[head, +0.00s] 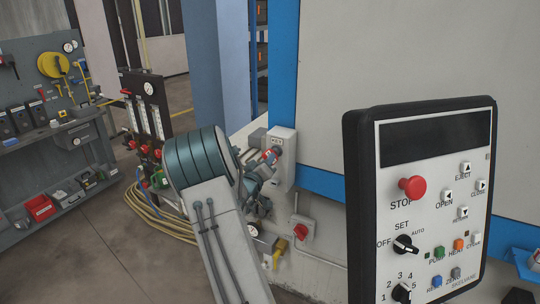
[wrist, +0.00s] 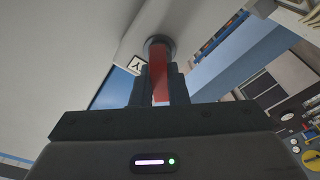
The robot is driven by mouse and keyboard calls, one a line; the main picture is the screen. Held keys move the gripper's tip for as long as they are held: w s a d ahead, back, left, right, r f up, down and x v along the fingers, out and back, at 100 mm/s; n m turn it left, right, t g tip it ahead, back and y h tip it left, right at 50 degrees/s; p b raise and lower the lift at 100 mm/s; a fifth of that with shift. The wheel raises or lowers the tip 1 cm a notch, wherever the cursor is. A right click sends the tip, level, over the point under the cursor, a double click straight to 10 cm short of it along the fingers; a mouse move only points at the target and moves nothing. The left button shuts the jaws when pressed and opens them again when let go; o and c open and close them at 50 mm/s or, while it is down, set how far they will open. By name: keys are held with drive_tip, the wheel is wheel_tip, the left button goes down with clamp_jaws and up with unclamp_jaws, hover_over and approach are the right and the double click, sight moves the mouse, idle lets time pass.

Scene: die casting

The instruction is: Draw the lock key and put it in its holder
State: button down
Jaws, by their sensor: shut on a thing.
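The red lock key (wrist: 158,72) stands between the two dark fingers of my gripper (wrist: 159,84) in the wrist view. My gripper is shut on it. The key's far end meets a dark round lock collar (wrist: 168,43) on a pale surface; how deep it sits there cannot be told. In the head view my gripper (head: 266,163) is at a grey box (head: 284,136) on the white machine wall, and a little red shows at its tip. My arm partly hides this spot. I cannot make out the key holder in either view.
A control panel (head: 425,200) with a red stop button fills the right foreground. Below the box is a red rotary switch (head: 301,231). Behind my arm stand a gauge rack (head: 148,115) and a coiled hose (head: 165,222). A tool bench (head: 55,140) is at the left.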

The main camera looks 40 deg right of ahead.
drive_tip(key=shift+n+y+p, duration=0.3)
drive_tip(key=shift+n+p, duration=0.95)
drive_tip(key=shift+n, duration=0.75)
drive_tip(key=shift+r+n+p, duration=0.1)
drive_tip(key=shift+n+p, duration=1.15)
drive_tip(key=shift+n, duration=0.25)
drive_tip(key=shift+n+p, duration=0.75)
drive_tip(key=shift+n, duration=0.25)
drive_tip(key=shift+y, duration=0.3)
drive_tip(key=shift+n, duration=0.6)
drive_tip(key=shift+n, duration=0.6)
drive_tip(key=shift+v, duration=0.75)
drive_tip(key=shift+v, duration=1.35)
